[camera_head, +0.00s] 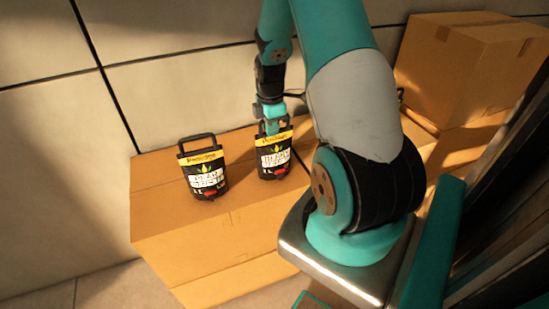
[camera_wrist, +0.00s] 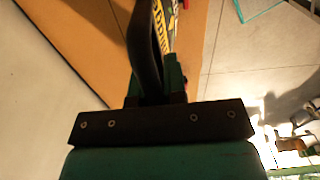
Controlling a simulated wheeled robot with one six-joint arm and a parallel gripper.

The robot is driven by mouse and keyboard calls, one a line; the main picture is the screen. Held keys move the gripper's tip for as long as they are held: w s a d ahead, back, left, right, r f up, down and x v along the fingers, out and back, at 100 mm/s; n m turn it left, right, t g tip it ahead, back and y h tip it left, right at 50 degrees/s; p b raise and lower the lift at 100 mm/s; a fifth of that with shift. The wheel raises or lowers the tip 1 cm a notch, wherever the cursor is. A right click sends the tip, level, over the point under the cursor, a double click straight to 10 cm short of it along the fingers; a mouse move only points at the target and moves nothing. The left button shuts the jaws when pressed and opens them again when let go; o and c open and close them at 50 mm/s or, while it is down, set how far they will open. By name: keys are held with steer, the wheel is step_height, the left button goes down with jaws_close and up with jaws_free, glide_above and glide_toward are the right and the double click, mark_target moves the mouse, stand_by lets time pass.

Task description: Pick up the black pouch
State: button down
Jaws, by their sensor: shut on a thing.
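Two black pouches with yellow bands and dark handles show in the head view. The left pouch (camera_head: 206,176) stands upright on a cardboard box with its handle up. The right pouch (camera_head: 275,160) is directly under my gripper (camera_head: 272,125), which is shut on its top handle. In the wrist view, the dark handle (camera_wrist: 146,38) passes between the fingers of my gripper (camera_wrist: 158,82), and a sliver of yellow and black pouch shows beyond. I cannot tell whether the held pouch touches the box top.
The cardboard box (camera_head: 210,240) under the pouches stands against a panelled wall (camera_head: 45,130). More boxes (camera_head: 465,65) are stacked at the right, behind my arm. The box top around the left pouch is clear. My arm hides part of the box's right side.

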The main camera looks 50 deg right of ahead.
steer(key=shift+r, duration=0.2)
step_height(320, 180, up, 20)
steer(key=b, duration=0.1)
stand_by(0.4)
steer(key=shift+d+f, duration=0.1)
steer(key=shift+f, duration=0.05)
stand_by(0.9)
